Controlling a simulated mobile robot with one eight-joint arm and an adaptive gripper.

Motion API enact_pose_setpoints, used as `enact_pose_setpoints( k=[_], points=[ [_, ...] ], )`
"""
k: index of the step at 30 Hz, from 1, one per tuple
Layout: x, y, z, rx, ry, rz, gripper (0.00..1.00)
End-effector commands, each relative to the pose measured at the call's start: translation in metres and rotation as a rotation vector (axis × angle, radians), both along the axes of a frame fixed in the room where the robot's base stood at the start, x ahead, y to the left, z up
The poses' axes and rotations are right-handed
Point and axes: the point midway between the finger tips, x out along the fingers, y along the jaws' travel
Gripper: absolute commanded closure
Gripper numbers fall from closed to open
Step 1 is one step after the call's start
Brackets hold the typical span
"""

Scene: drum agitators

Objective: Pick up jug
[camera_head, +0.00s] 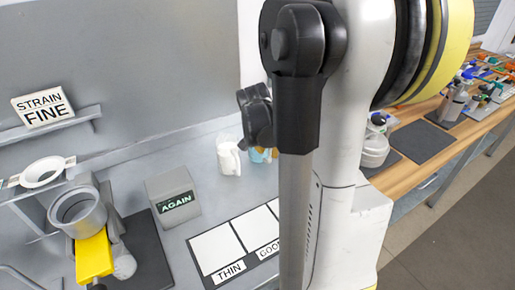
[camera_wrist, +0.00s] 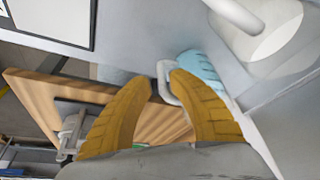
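A white jug (camera_head: 228,156) stands on the grey worktop in the head view. A light-blue jug (camera_head: 257,155) is close to its right, partly hidden by my arm. In the wrist view the blue jug (camera_wrist: 202,68) is just beyond the right fingertip, with a pale handle at the gap between the fingertips. The white jug (camera_wrist: 272,38) is at the upper right there, with its handle toward the left. My gripper (camera_wrist: 160,79) has its yellow fingers apart. I cannot tell whether a finger touches the handle. My arm hides most of the gripper in the head view.
A grey block marked AGAIN (camera_head: 174,197) and a THIN/GOOD board (camera_head: 205,277) lie left and in front. A strainer stand with a grey cup (camera_head: 77,210) is far left. A wooden bench (camera_head: 430,145) with bottles is at right.

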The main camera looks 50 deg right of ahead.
Motion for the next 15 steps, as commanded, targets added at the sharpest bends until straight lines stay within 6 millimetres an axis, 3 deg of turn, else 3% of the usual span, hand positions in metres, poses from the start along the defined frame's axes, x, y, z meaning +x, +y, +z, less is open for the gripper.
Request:
enact_pose_setpoints(
  k=[7, 15],
  points=[
    [0.006, -0.016, -0.038, 0.000, 0.000, 0.000, 0.77],
    [0.007, -0.018, -0.040, 0.000, -0.001, 0.000, 0.77]
  ],
)
